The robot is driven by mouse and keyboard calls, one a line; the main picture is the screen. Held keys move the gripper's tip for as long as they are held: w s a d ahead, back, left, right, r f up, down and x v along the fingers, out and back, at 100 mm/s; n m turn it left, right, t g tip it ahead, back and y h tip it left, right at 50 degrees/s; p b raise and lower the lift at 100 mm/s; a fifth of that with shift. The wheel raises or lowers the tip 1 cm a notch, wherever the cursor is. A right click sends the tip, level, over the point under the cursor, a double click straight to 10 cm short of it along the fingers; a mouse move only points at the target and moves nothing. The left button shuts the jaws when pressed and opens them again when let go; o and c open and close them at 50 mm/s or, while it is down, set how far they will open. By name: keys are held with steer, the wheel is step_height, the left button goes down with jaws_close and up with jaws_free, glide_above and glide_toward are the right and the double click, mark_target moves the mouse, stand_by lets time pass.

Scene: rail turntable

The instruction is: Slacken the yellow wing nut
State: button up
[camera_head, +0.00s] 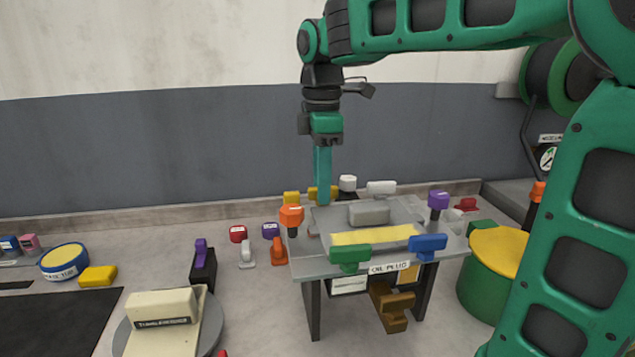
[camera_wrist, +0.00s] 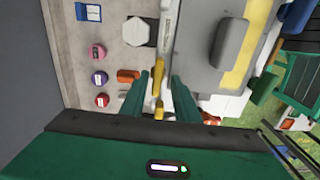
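The yellow wing nut (camera_head: 330,191) is at the far edge of the grey raised table (camera_head: 308,262) in the head view. In the wrist view the yellow wing nut (camera_wrist: 158,82) lies lengthwise between my two green fingers. My gripper (camera_head: 322,198) points straight down over it. In the wrist view my gripper (camera_wrist: 160,90) is open, with a gap on each side of the nut. I cannot tell how far down the fingertips reach. The fingers partly cover the nut in the head view.
Orange (camera_head: 291,215), white (camera_head: 381,187), purple (camera_head: 438,200), green (camera_head: 350,256) and blue (camera_head: 428,244) knobs line the table edges. A grey block (camera_head: 369,212) and a yellow strip (camera_head: 374,235) are on its top. A green drum (camera_head: 484,287) stands at right.

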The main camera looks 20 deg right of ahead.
steer(key=shift+w+d+r, duration=0.1)
steer(key=shift+r, duration=0.05)
step_height(320, 180, up, 8)
steer(key=shift+d+r, duration=0.1)
steer(key=shift+r, duration=1.2)
